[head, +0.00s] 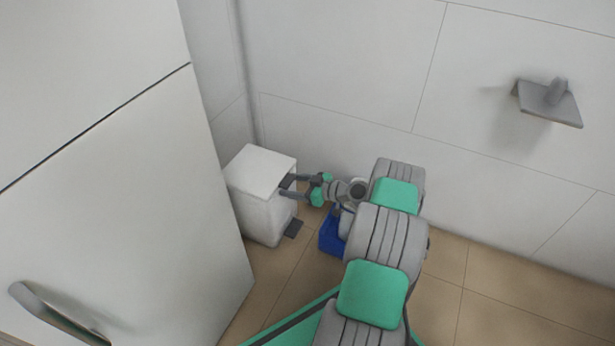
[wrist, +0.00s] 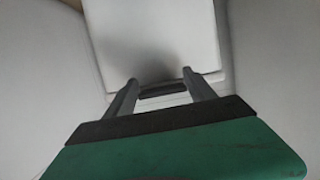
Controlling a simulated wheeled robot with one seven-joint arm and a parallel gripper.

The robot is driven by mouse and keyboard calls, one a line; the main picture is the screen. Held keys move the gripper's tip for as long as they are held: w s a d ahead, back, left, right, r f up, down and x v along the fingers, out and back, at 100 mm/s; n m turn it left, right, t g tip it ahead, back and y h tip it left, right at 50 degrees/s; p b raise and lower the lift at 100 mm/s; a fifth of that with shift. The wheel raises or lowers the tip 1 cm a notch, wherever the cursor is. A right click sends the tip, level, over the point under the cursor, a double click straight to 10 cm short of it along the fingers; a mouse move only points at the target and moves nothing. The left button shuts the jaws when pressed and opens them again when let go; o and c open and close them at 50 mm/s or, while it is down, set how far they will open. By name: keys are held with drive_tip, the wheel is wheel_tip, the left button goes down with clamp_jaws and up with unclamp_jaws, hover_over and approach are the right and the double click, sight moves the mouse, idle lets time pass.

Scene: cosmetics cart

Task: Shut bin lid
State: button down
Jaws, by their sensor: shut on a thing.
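The white bin (head: 262,215) stands on the floor near the wall corner in the head view. Its flat white lid (head: 262,170) lies about level over the top; whether a small gap remains under it I cannot tell. The lid (wrist: 150,35) also fills the upper middle of the wrist view. My gripper (head: 284,187) is at the lid's right edge, and in the wrist view my gripper (wrist: 160,78) has its two fingers at the lid's near edge. It is shut on the lid's edge; the exact contact is partly hidden.
A dark pedal (head: 293,228) sticks out at the bin's foot. A blue box (head: 331,236) stands on the floor beneath my arm. A large white cabinet front (head: 120,180) with a grey handle (head: 55,312) is on the left. A grey fixture (head: 548,102) is on the wall.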

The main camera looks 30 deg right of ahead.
drive_tip(key=shift+s+f, duration=0.1)
drive_tip(key=shift+f, duration=0.85)
drive_tip(key=c, duration=1.6)
unclamp_jaws()
drive_tip(key=shift+r, duration=0.2)
drive_tip(key=o, duration=1.3)
drive_tip(key=shift+r, duration=0.1)
drive_tip(key=p+v, duration=0.2)
drive_tip(key=v, duration=0.5)
drive_tip(key=shift+s+d+p, duration=0.2)
drive_tip(key=shift+p, duration=0.15)
